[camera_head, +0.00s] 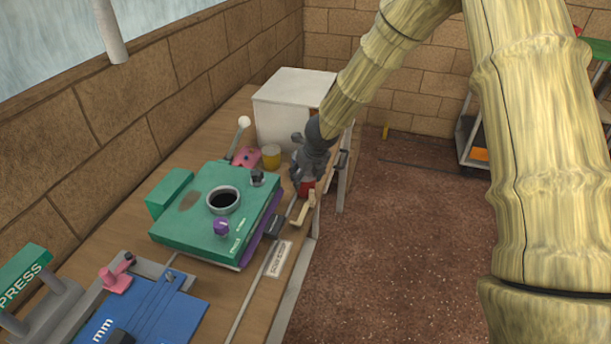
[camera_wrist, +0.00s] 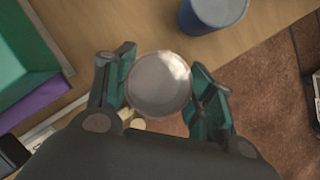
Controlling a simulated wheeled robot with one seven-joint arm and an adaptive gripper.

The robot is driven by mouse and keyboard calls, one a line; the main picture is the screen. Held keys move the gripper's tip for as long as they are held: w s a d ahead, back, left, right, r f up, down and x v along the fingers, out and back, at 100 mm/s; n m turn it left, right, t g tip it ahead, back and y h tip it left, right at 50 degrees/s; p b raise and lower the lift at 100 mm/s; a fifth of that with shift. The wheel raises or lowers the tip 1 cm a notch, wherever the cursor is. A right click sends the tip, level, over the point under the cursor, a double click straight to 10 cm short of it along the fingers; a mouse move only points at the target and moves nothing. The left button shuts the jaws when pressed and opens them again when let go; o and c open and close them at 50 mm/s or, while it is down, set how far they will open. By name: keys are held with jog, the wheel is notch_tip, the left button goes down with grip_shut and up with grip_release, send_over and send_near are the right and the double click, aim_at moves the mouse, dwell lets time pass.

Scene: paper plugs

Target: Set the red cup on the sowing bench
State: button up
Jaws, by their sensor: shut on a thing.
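My gripper (camera_head: 307,172) is at the front edge of the wooden bench (camera_head: 236,298), toward its far end. It is shut on the red cup (camera_head: 307,188), of which only a small red part shows below the fingers in the head view. In the wrist view the cup (camera_wrist: 160,84) is a pale round shape between the two green-grey fingers. From there it overlaps the bench edge, with brown floor to the right. I cannot tell whether the cup touches the bench.
A green press (camera_head: 212,215) with a purple knob stands on the bench. Beyond it are a yellow cup (camera_head: 271,157), a pink block (camera_head: 246,158) and a white box (camera_head: 288,103). The wrist view shows a blue cup (camera_wrist: 213,12). The floor is open at right.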

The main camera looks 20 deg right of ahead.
jog(key=shift+a+f, duration=0.1)
jog(key=shift+f, duration=0.1)
jog(key=o, duration=1)
